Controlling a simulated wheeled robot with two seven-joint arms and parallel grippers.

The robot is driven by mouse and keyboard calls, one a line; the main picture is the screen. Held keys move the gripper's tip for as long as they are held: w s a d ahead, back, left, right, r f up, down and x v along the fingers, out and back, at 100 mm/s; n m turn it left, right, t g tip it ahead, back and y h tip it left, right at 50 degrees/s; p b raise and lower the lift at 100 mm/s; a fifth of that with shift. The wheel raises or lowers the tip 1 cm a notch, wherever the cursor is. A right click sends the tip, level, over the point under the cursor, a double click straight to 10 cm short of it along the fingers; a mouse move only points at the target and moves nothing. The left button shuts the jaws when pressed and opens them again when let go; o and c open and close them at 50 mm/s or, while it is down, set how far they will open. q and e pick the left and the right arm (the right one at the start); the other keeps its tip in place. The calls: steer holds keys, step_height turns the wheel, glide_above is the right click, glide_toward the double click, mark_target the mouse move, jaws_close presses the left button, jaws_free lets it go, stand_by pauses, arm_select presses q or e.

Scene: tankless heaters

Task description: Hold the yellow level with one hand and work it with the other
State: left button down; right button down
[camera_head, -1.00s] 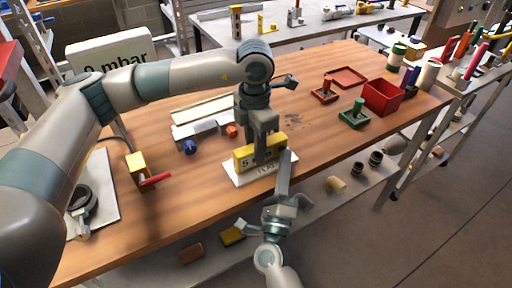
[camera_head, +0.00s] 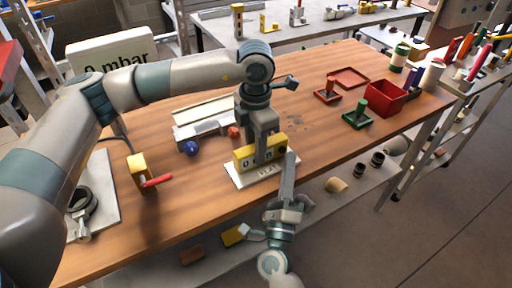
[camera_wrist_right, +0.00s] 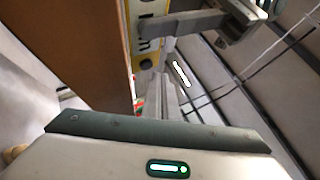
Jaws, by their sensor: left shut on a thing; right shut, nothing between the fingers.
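The yellow level (camera_head: 240,162) stands on a white plate (camera_head: 237,177) near the table's front edge. Its front face carries dark characters on light panels; part of that face is hidden by my left gripper. My left gripper (camera_head: 262,155) comes down from above and is shut on the level. My right gripper (camera_head: 290,160) is shut and empty, its fingers pointing up just right of the level; I cannot tell whether they touch it. In the right wrist view, the level (camera_wrist_right: 146,10) is at the top, beyond the shut right fingers (camera_wrist_right: 163,65).
A yellow block with a red handle (camera_head: 155,182) stands to the left. A blue knob (camera_head: 190,147) and an orange knob (camera_head: 234,132) lie behind the level. A green-handled tool (camera_head: 357,117) and a red bin (camera_head: 385,99) are to the right. Bare table lies between.

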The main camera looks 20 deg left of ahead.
arm_select(q)
steer(key=shift+d, duration=0.1)
arm_select(e)
steer(key=s+d, duration=0.3)
steer(key=shift+s+d+f, duration=0.25)
steer(key=shift+f, duration=0.05)
arm_select(q)
steer(key=c, duration=1.3)
jaws_free()
steer(key=shift+c, duration=0.2)
step_height(320, 180, up, 12)
steer(key=shift+s, duration=0.1)
